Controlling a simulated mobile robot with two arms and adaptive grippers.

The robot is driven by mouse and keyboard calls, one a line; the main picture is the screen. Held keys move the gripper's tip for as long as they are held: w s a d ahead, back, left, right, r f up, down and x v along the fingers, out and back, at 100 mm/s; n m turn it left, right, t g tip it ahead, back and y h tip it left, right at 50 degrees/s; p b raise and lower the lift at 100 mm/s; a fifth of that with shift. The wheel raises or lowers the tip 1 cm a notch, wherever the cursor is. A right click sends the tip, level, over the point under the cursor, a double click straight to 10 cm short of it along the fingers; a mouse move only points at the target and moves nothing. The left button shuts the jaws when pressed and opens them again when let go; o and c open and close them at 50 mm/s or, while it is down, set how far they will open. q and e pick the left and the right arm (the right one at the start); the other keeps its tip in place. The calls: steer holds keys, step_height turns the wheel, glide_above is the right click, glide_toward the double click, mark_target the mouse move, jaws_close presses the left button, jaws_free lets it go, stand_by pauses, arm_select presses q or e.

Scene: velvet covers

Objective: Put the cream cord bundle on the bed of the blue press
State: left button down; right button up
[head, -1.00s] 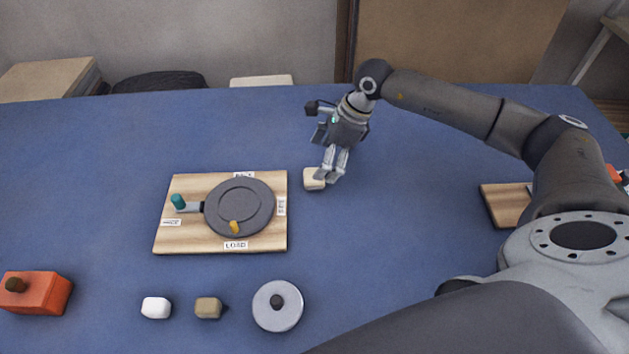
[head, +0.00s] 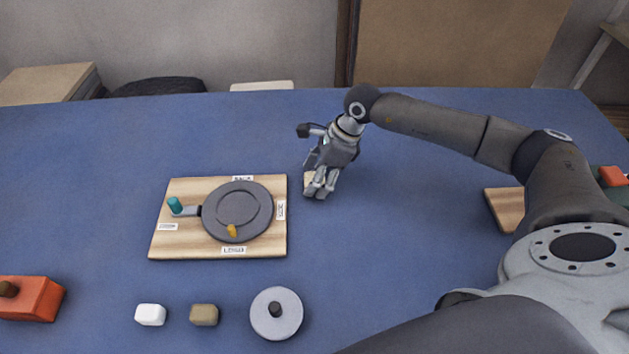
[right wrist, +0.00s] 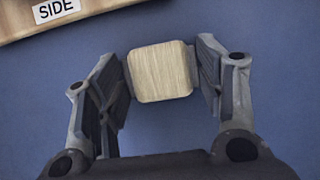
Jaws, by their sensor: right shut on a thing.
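A cream, rounded block-like piece (right wrist: 162,71), which I take to be the cream cord bundle, sits between the fingers of my right gripper (right wrist: 168,80) in the right wrist view. In the head view my right gripper (head: 318,188) is low over the blue table, right of the round-plate board, and shut on this piece. Only a sliver of the piece (head: 308,180) shows there beside the fingers. I cannot make out a blue press in these frames. My left gripper is not in view.
A wooden board (head: 170,245) bears a dark round plate (head: 237,211) with a teal-knobbed handle (head: 175,205). In front lie a white block (head: 150,314), a tan block (head: 204,314) and a knobbed grey disc (head: 276,313). An orange box (head: 32,298) is left; another board (head: 503,207) is partly hidden right.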

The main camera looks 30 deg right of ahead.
mark_target(309, 179)
steer(key=shift+c, duration=0.4)
steer(key=shift+r, duration=0.5)
step_height(309, 179, up, 2)
steer(key=shift+r+p, duration=0.25)
steer(key=shift+p, duration=0.7)
steer(key=s+a+r+p, duration=0.2)
steer(key=s+r+p, duration=0.2)
steer(key=s+r, duration=0.5)
steer(key=s, duration=0.4)
steer(key=shift+s+a+r, duration=0.25)
steer(key=shift+s+a, duration=0.15)
